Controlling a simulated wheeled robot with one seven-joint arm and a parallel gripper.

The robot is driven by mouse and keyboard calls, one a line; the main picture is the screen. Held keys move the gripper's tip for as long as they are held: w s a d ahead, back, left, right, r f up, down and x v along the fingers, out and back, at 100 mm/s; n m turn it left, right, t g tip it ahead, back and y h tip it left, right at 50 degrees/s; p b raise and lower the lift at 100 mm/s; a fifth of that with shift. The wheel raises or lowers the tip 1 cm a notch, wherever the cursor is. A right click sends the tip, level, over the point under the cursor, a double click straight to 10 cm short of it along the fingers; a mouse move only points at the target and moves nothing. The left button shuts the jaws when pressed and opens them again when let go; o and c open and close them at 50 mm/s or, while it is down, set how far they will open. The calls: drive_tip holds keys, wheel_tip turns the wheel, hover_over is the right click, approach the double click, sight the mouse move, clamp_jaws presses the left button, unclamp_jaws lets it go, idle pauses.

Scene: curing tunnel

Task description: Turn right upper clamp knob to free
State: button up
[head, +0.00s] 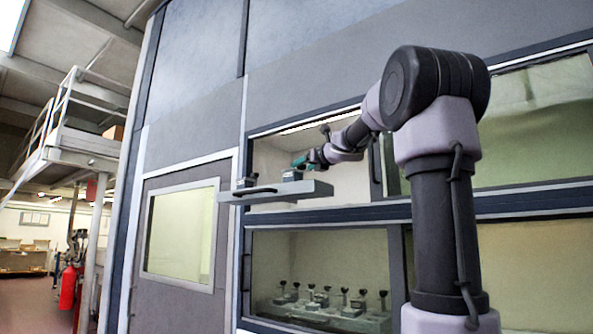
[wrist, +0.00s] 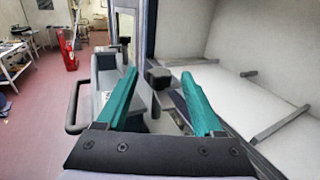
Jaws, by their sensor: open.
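A dark clamp knob (wrist: 158,77) shows between the two teal fingers of my gripper (wrist: 158,72) in the wrist view. The gripper is open, one finger to each side of the knob; I cannot tell whether either touches it. The fingers and wrist hide part of the tray.
The tray's front handle (wrist: 75,108) sticks out at left in the wrist view. The upper opening's frame (head: 340,211) runs close below the tray. Several similar knobs (head: 343,293) stand behind the lower window. A red extinguisher (head: 68,287) is far left.

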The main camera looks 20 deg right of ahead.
drive_tip(key=shift+w+a, duration=0.2)
drive_tip(key=shift+w, duration=1.2)
drive_tip(key=shift+w+a, duration=0.2)
drive_tip(key=shift+w, duration=1.15)
